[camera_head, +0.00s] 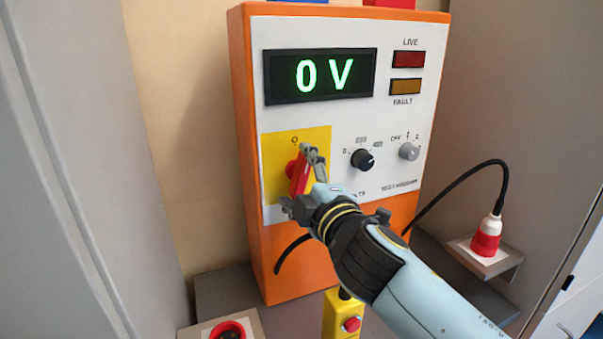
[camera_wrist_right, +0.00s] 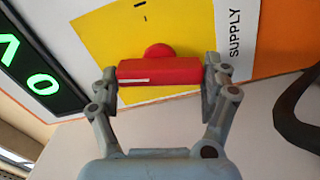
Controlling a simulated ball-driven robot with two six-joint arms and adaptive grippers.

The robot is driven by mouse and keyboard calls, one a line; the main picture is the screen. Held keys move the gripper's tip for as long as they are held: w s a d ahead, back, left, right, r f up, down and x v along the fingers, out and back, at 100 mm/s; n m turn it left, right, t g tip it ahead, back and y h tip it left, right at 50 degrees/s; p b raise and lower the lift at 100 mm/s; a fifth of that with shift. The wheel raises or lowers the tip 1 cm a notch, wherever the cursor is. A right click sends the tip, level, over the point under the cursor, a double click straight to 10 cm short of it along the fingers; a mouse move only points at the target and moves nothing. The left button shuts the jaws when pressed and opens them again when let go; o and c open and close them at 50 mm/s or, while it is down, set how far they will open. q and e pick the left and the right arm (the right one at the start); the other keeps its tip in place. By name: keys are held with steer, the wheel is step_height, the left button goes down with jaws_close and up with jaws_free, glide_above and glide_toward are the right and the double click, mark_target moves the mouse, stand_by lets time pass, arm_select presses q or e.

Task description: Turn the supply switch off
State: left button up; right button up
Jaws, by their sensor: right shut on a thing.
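The supply switch is a red bar handle (camera_head: 299,174) on a yellow plate (camera_head: 280,148) at the lower left of the orange and white cabinet's panel. My right gripper (camera_head: 301,180) is shut on the handle, one finger at each end. The right wrist view shows the red handle (camera_wrist_right: 158,73) between the fingers of my right gripper (camera_wrist_right: 162,78). The handle stands about upright on the panel, its upper end near the "O" mark. A white line lies on its upper half. The display (camera_head: 320,75) reads "0 V". My left gripper is not in view.
A black knob (camera_head: 363,159) and a grey knob (camera_head: 409,151) sit right of the switch. The red LIVE lamp (camera_head: 408,59) and amber FAULT lamp (camera_head: 405,87) look unlit. A red plug (camera_head: 486,238) with a black cable is at right. A yellow box with a red button (camera_head: 351,324) is below.

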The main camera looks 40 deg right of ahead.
steer(key=shift+n+p, duration=0.3)
steer(key=shift+n, duration=1.4)
steer(key=o, duration=1.1)
steer(key=shift+f, duration=0.1)
steer(key=shift+c, duration=0.2)
steer(key=v, duration=1.2)
